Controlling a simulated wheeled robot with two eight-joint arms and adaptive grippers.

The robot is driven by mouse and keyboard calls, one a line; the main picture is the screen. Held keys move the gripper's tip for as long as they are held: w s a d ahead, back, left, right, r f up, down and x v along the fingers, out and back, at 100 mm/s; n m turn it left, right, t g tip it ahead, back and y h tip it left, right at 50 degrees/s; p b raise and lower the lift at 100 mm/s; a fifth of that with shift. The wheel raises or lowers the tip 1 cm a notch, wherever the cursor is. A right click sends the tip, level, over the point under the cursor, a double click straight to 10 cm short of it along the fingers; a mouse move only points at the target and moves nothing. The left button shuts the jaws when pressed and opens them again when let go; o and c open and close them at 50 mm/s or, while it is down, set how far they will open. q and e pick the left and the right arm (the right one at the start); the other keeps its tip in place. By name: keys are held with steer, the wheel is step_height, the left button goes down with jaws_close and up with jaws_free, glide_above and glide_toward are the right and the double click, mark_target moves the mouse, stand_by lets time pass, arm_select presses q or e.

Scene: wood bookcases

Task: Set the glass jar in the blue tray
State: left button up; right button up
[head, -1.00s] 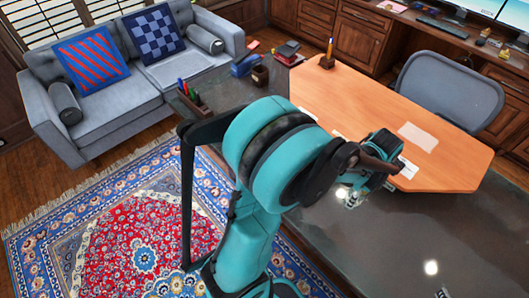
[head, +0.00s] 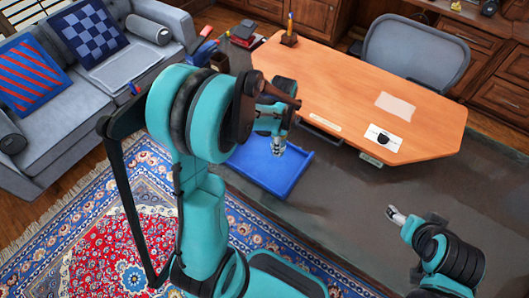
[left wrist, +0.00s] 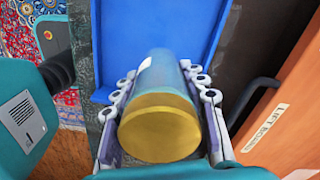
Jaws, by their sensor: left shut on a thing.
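The glass jar (left wrist: 162,128), with a gold lid and a bluish body, is between the fingers of my left gripper (left wrist: 158,82) in the left wrist view, lid toward the camera. That gripper is shut on it. The blue tray (left wrist: 128,28) lies beyond the jar there. In the head view, the tray (head: 290,185) is on the dark surface beside the wooden desk, and my left gripper (head: 278,147) is over its far right part. My arm hides the tray's left side. My right gripper (head: 396,215) is empty, right of the tray; its fingers are too small to judge.
The wooden desk (head: 350,90) borders the tray's far side, with a paper and a card on top. A label (left wrist: 267,127) is on the desk side. The dark surface right of the tray (head: 330,200) is clear. A grey chair (head: 418,48) stands behind the desk.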

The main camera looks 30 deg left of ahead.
arm_select(q)
steer(key=a+f, duration=0.2)
steer(key=a, duration=0.1)
steer(key=s+a+f+b, duration=0.1)
steer(key=shift+a, duration=0.25)
steer(key=shift+w+f+b, duration=0.1)
steer(key=shift+f+b, duration=0.8)
steer(key=shift+f, duration=1.05)
steer(key=shift+f, duration=0.1)
steer(key=o, duration=1.3)
